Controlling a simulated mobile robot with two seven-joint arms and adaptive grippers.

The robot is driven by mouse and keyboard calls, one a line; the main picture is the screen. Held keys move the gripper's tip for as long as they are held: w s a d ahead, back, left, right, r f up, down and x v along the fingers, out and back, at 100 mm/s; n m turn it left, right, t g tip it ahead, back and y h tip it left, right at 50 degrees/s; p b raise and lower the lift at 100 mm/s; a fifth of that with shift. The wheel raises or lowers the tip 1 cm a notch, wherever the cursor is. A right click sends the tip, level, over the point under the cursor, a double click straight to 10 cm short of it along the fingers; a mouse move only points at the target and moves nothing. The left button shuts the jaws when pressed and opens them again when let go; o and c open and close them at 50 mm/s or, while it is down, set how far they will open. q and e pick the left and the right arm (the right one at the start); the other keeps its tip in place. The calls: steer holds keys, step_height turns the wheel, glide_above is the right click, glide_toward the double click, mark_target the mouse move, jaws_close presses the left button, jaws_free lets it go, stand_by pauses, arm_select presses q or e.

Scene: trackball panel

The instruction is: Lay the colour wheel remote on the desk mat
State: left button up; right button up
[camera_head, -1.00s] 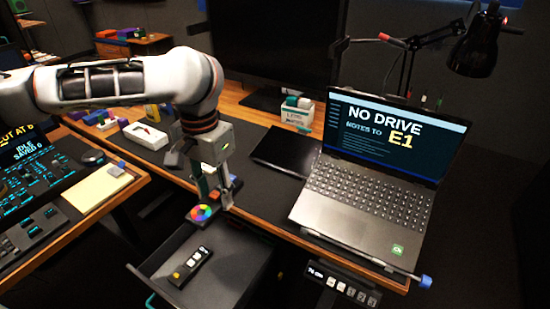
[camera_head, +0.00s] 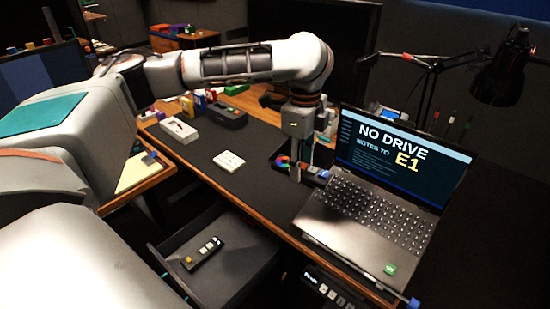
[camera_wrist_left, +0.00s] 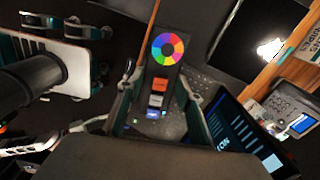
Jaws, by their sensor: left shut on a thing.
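The colour wheel remote is dark with a bright multicoloured disc (camera_head: 282,160) at one end. In the left wrist view the remote (camera_wrist_left: 161,76) lies between the two fingers, wheel end outward, with orange and white buttons below the wheel. My left gripper (camera_head: 302,172) is shut on it and holds it above the dark desk mat (camera_head: 252,192), close to the laptop's left edge. Whether the remote touches anything below cannot be told. My right gripper is not in view.
The open laptop (camera_head: 365,215) stands right of the gripper. A white keypad (camera_head: 229,161) lies on the mat to the left, and a white box (camera_head: 179,130) is farther back. An open drawer (camera_head: 235,280) below the front edge holds another remote (camera_head: 203,251). The mat's front middle is clear.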

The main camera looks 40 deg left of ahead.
arm_select(q)
steer(key=m, duration=0.2)
steer(key=w+m+p, duration=0.1)
steer(key=shift+w+a+r, duration=0.1)
steer(key=shift+a+r, duration=0.25)
steer(key=m, duration=0.1)
steer(key=w+m+p, duration=0.1)
steer(key=m, duration=0.1)
steer(key=shift+a+r, duration=0.1)
steer(key=shift+a, duration=0.3)
steer(key=w+a+m+p, duration=0.1)
steer(key=a+m, duration=0.1)
steer(key=m, duration=0.3)
steer(key=m+p, duration=0.3)
steer(key=m, duration=0.6)
glide_above(285, 204)
steer(key=f, duration=0.1)
step_height(285, 204, down, 15)
steer(key=b, duration=0.3)
steer(key=shift+s+r, duration=0.1)
steer(key=shift+r, duration=0.05)
step_height(285, 204, down, 6)
steer(key=shift+r+b, duration=0.2)
steer(key=shift+b, duration=0.25)
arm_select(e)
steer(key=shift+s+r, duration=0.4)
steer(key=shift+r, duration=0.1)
arm_select(q)
steer(key=shift+f, duration=0.1)
